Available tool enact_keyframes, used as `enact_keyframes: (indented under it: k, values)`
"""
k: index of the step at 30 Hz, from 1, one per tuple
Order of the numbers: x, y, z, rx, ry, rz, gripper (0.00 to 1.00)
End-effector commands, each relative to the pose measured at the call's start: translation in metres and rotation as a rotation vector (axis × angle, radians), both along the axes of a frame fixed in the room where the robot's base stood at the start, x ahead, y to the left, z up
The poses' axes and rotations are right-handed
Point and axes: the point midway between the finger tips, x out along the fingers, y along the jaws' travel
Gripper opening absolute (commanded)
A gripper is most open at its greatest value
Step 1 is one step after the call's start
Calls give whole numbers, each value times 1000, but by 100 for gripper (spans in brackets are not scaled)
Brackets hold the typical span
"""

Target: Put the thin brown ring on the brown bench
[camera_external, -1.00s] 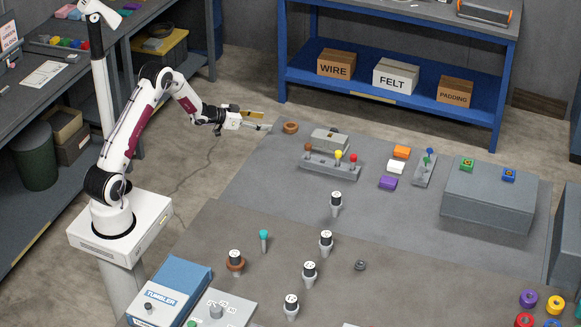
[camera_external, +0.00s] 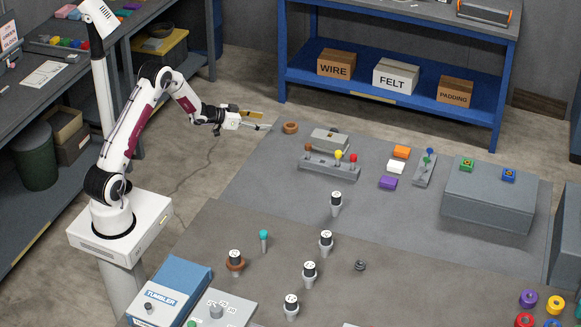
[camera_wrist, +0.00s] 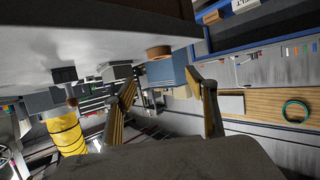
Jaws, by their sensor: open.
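A brown ring (camera_external: 290,128) lies flat at the far left corner of the grey bench. A brown ring, likely the same one, shows in the wrist view (camera_wrist: 159,52). Another brown ring (camera_external: 235,268) sits around the lower part of a white-topped post on the front bench. I cannot tell for sure which ring is the thin one. The front bench (camera_external: 420,285) has a brownish-grey top. My gripper (camera_external: 258,119) is open and empty, just left of the far ring and apart from it. Its two fingers (camera_wrist: 163,80) show spread in the wrist view.
A peg rack (camera_external: 330,165), coloured blocks (camera_external: 396,167) and a grey box (camera_external: 488,195) stand on the grey bench. Several white-topped posts (camera_external: 326,241), a teal pin (camera_external: 264,238) and a blue tumbler box (camera_external: 170,290) stand on the front bench. Bare bench lies around the small dark ring (camera_external: 360,265).

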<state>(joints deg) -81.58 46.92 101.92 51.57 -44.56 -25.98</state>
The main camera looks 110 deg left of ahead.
Motion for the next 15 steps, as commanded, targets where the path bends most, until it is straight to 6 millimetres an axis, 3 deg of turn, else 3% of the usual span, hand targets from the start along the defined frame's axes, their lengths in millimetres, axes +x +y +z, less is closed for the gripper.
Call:
enact_keyframes:
  k: [8,15]
  values:
    - [30,-14,26,12,39,-12,57]
    - [79,-51,70,25,108,-28,57]
